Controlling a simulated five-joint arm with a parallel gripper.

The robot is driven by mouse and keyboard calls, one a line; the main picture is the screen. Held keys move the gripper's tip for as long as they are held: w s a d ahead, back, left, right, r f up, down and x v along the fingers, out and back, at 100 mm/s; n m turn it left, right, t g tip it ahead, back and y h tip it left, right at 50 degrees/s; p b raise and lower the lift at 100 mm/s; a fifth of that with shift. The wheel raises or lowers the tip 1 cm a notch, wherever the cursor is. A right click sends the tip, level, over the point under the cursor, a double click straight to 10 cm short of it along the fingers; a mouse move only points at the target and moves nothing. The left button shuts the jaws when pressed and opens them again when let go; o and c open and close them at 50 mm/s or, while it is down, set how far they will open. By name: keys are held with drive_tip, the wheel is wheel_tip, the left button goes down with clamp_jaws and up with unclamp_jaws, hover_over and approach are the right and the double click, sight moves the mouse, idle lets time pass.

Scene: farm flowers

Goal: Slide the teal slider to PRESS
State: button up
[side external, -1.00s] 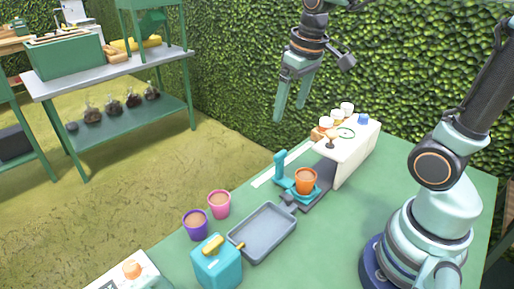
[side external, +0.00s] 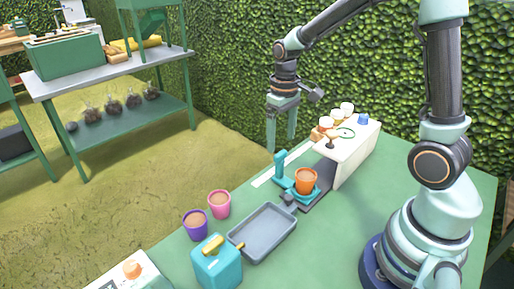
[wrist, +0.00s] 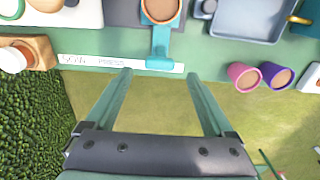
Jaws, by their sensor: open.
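The teal slider (side external: 283,172) has an upright handle and carries an orange pot (side external: 306,180) of brown soil on its plate. The slider also shows in the wrist view (wrist: 161,45), with the orange pot (wrist: 160,10) cut by the top edge. Its handle stands over the right part of a white label strip (wrist: 85,61). The words SOW and PRESS are readable on the strip, left of the handle. My gripper (side external: 281,142) is open, fingers down, just above the handle in the side view. In the wrist view my gripper (wrist: 158,74) has its fingertips either side of the handle's line, apparently touching nothing.
A white block (side external: 356,152) with small cups on top stands at the strip's far end. A grey tray (side external: 262,232), pink pot (side external: 219,204), purple pot (side external: 196,225) and teal can (side external: 217,262) stand at the near end. The hedge (side external: 345,60) is behind.

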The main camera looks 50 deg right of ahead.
sight(281, 153)
drive_tip(key=shift+f, duration=2.1)
clamp_jaws()
